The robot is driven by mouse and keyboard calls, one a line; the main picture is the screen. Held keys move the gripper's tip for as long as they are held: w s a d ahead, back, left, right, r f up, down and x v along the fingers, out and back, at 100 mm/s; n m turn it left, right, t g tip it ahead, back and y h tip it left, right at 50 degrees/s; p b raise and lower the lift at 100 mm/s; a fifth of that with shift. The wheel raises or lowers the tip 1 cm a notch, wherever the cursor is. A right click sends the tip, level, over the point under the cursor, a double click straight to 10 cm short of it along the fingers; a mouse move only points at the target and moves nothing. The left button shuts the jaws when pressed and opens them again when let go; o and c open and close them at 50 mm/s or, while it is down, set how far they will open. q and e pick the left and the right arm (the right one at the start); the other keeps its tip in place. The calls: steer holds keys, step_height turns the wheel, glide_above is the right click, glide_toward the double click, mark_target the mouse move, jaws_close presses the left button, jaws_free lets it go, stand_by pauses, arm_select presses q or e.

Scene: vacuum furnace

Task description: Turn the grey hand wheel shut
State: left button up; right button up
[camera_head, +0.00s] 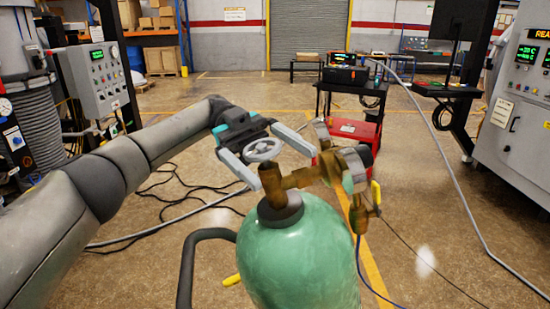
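The grey hand wheel (262,150) sits on top of the brass valve (271,184) of a green gas cylinder (300,255), in the middle of the head view. My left gripper (280,166) reaches in from the left with its two light grey fingers spread wide. One finger passes on the near left side of the wheel and the other on the far right side. The wheel lies between them, and gaps show on both sides, so the fingers seem not to touch it. My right gripper is not in view.
A brass regulator with gauges (354,165) sticks out right of the valve, close to my fingers. A dark hose (188,262) curves beside the cylinder. A black cart (345,88) with a red toolbox stands behind. Cables lie on the floor. Control cabinets stand left and right.

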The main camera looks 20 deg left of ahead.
arm_select(q)
step_height(320, 180, up, 20)
steer(key=p, duration=1.1)
steer(key=shift+p, duration=0.35)
